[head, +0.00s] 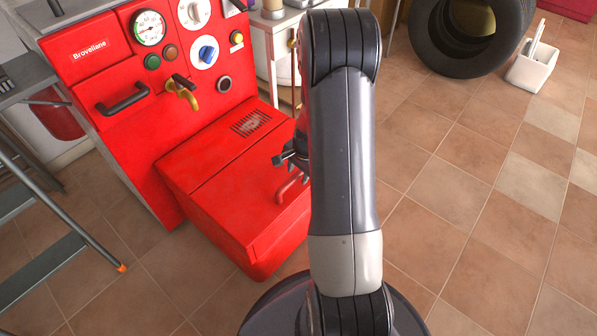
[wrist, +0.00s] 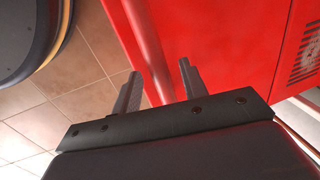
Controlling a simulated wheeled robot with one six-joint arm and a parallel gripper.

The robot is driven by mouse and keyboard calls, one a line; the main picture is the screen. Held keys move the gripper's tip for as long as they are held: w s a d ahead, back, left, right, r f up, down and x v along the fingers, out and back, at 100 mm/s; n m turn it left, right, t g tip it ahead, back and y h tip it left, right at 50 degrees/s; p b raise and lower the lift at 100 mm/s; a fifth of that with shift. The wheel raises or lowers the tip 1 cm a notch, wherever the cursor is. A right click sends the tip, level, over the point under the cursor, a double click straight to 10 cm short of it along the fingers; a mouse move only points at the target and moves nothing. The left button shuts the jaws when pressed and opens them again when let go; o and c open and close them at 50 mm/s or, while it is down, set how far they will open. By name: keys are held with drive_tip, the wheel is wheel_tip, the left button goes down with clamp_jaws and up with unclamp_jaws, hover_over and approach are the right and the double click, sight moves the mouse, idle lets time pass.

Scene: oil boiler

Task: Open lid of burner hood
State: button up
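The burner hood (head: 215,195) is a red box low on the boiler's front, and its lid (head: 225,150) looks closed. A red curved handle (head: 289,188) shows on the hood near its right front, partly hidden by my arm. My gripper (head: 281,160) is just above the handle, also partly hidden. In the wrist view my gripper (wrist: 159,68) has its two fingers apart, with red surface beyond them. A long red rounded strip (wrist: 143,45) runs towards the gap between the fingers.
The boiler panel (head: 92,62) with gauge and knobs rises behind the hood. A black drawer-like handle (head: 123,98) and a brass tap (head: 183,92) stick out there. A metal stepladder (head: 40,270) stands at left.

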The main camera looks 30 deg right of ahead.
clamp_jaws()
drive_tip(key=shift+r, duration=0.1)
idle(0.4)
